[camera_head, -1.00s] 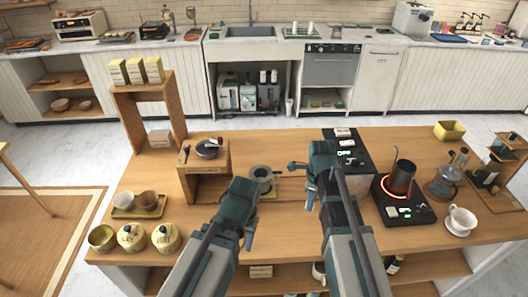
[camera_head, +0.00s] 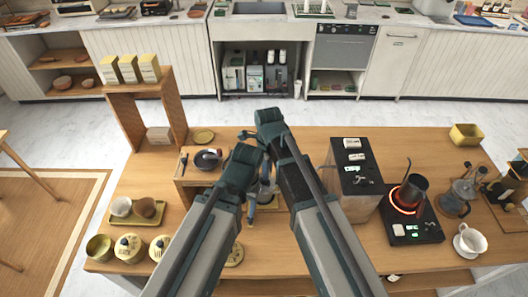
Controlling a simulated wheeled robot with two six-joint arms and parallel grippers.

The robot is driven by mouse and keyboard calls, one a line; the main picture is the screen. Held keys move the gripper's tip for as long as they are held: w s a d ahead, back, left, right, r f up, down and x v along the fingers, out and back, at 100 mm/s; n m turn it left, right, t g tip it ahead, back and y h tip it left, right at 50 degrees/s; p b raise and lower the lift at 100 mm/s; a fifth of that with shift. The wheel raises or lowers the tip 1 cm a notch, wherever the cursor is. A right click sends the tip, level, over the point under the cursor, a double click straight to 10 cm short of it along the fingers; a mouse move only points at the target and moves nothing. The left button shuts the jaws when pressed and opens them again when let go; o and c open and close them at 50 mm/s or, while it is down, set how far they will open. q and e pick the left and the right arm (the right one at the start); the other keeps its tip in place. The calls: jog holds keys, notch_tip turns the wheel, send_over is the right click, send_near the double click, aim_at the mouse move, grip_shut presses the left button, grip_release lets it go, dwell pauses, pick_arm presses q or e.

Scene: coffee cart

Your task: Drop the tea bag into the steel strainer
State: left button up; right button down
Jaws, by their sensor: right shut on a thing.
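My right gripper (camera_head: 246,135) reaches over the middle of the wooden cart and points left, above its back part. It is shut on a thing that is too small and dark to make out. The steel strainer (camera_head: 266,184) stands on the cart between my two arms, partly hidden by them. My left gripper (camera_head: 251,208) hangs down beside the strainer, on its near left side. Whether its jaws are open or shut does not show. I cannot make out the tea bag.
A wooden stand (camera_head: 189,182) with a dark pan is left of my arms. A black machine (camera_head: 355,178) and a lit burner plate (camera_head: 412,227) with a dark pot are on the right. Several yellowish canisters (camera_head: 129,248) stand at the front left. A round dish (camera_head: 204,135) lies at the back.

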jog(key=shift+w+a+r, duration=0.25)
jog(key=shift+w+a, duration=0.15)
jog(key=shift+a, duration=0.2)
pick_arm(q)
jog(key=shift+w+r, duration=0.15)
jog(key=shift+w, duration=0.25)
pick_arm(e)
jog(key=shift+s+f, duration=0.1)
jog(key=shift+f+b, duration=2.15)
jog(key=shift+b, duration=0.05)
pick_arm(q)
notch_tip(320, 180, down, 4)
jog(key=shift+f, duration=0.15)
pick_arm(e)
jog(key=c, duration=0.7)
grip_release()
jog(key=shift+r, duration=0.1)
